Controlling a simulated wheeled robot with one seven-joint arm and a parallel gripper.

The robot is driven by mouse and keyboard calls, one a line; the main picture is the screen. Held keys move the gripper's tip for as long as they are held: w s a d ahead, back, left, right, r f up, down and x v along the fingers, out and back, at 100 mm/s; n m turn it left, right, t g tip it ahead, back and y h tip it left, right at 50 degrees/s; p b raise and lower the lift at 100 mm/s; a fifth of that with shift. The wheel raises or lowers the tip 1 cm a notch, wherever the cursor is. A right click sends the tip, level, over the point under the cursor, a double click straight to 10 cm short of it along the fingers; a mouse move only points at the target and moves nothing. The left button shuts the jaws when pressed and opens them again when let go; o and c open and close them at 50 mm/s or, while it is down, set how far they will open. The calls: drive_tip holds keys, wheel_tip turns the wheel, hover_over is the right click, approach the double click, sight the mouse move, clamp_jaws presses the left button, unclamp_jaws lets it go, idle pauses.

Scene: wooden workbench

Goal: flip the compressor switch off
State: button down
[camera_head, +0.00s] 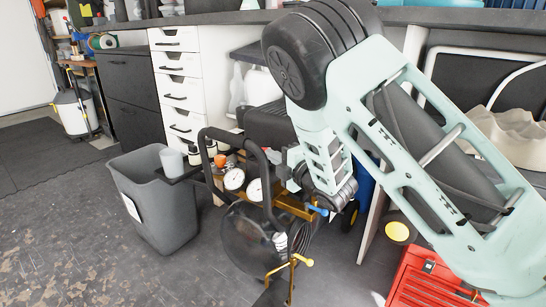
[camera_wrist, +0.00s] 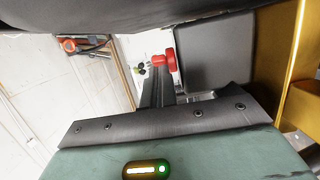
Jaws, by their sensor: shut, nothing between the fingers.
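The compressor stands on the floor in the middle of the head view, with a dark round tank (camera_head: 250,238), black tube handles, two white gauges (camera_head: 235,179) and a brass-coloured panel. A dark box (camera_head: 268,126) sits above it, partly behind my arm. My gripper (camera_head: 287,168) is down at the compressor's top, partly hidden. In the wrist view my gripper's dark fingers (camera_wrist: 158,84) are shut and empty. A red part (camera_wrist: 171,61) shows right at their tips beside a dark grey box (camera_wrist: 213,52); it may be the switch. I cannot tell whether they touch, or the switch's position.
A grey bin (camera_head: 160,205) stands left of the compressor. White drawers (camera_head: 180,90) and a dark cabinet (camera_head: 130,95) are behind. A red toolbox (camera_head: 432,280) is at lower right. A brass-coloured frame (camera_wrist: 270,65) is close on the wrist view's right. Open floor lies to the left.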

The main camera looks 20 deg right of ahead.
sight(280, 150)
drive_tip(key=shift+d, duration=0.15)
drive_tip(key=shift+w+d+n+g+y+p, duration=0.4)
drive_tip(key=shift+w+d+n+y+p, duration=0.5)
drive_tip(key=shift+w+d, duration=0.45)
drive_tip(key=p+v, duration=0.3)
drive_tip(key=v, duration=1.4)
drive_tip(key=shift+s+d, duration=0.1)
drive_tip(key=shift+d, duration=0.05)
